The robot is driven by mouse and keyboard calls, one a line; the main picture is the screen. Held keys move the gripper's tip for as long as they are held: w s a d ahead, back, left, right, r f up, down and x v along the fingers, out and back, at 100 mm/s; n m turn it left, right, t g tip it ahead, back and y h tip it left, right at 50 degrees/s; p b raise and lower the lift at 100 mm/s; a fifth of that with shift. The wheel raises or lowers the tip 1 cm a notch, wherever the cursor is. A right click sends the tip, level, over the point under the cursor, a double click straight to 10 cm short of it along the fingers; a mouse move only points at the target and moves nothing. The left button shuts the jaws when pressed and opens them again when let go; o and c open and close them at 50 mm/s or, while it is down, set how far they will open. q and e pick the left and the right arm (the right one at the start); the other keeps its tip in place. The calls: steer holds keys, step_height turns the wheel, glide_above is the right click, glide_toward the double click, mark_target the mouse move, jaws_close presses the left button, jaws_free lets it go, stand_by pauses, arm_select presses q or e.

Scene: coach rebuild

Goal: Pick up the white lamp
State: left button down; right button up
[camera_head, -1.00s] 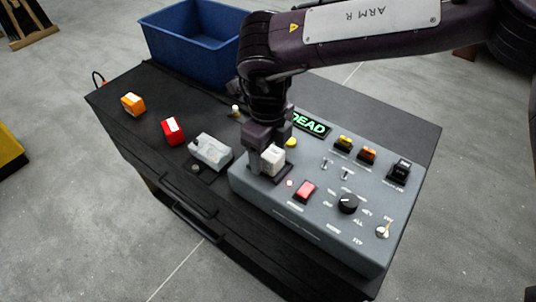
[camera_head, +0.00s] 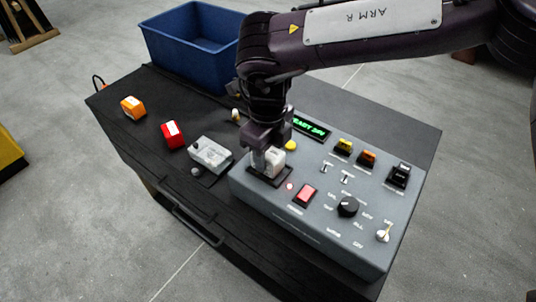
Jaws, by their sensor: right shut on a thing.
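The white lamp (camera_head: 276,158) is a small white block at the left end of the grey control panel (camera_head: 325,215). My right gripper (camera_head: 266,160) comes down from above and is shut on it. The lamp is at a dark square socket (camera_head: 268,178) in the panel; the fingers partly hide it. I cannot tell whether it is still seated or just clear of the socket. My left gripper is not in view.
An orange block (camera_head: 133,107), a red block (camera_head: 173,134) and a pale grey unit (camera_head: 211,154) stand on the dark cabinet top left of the panel. A blue bin (camera_head: 190,45) is behind. The panel carries a red button (camera_head: 305,195), knob and switches.

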mark_target(268, 152)
step_height(268, 152, up, 20)
steer(key=shift+f+p, duration=0.25)
steer(key=shift+p, duration=0.05)
steer(key=shift+f, duration=0.1)
stand_by(0.7)
